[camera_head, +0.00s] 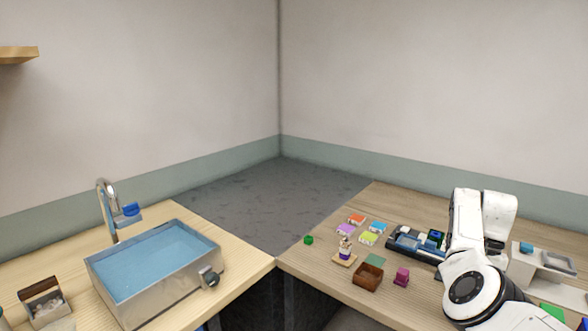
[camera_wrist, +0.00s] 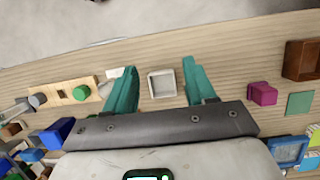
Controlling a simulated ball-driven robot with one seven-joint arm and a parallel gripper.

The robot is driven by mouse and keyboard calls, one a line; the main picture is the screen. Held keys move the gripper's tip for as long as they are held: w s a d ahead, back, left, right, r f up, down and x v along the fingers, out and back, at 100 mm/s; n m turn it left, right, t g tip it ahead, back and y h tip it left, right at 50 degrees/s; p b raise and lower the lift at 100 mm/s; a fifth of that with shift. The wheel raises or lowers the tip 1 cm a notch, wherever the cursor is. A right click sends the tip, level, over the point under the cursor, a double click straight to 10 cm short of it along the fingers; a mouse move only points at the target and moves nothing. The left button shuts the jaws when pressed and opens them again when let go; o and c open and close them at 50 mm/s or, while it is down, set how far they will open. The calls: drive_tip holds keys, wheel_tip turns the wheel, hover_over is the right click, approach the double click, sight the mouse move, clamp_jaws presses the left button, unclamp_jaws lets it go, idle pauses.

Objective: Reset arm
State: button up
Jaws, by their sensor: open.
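My arm (camera_head: 470,255) is white and stands folded over the right-hand counter in the head view; its gripper is hidden there. In the wrist view my gripper (camera_wrist: 160,82) has two teal fingers spread wide apart, above the wooden counter (camera_wrist: 225,60). A small pale square tray (camera_wrist: 162,84) shows between the fingers, and nothing is held.
In the wrist view a magenta block (camera_wrist: 262,93) and a brown box (camera_wrist: 302,60) lie right; a wooden strip with a green piece (camera_wrist: 81,93) lies left. The head view shows a water-filled sink (camera_head: 155,262) and coloured cards (camera_head: 372,238).

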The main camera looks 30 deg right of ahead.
drive_tip(key=s+a+f+n+h, duration=0.2)
drive_tip(key=s+a+f, duration=0.2)
drive_tip(key=a+f, duration=0.35)
drive_tip(key=s+a+f+n+h, duration=0.2)
drive_tip(key=s+a+f+h, duration=0.1)
drive_tip(key=a+f, duration=0.4)
drive_tip(key=s+a+n+t, duration=0.1)
drive_tip(key=s+a+n, duration=0.3)
drive_tip(key=a, duration=0.7)
drive_tip(key=s+a+f+n+t+y, duration=0.1)
drive_tip(key=s+a+n, duration=0.4)
drive_tip(key=a, duration=0.7)
drive_tip(key=shift+s+a+f+t+y, duration=0.15)
drive_tip(key=shift+s+f+t+y, duration=0.15)
drive_tip(key=shift+s, duration=0.9)
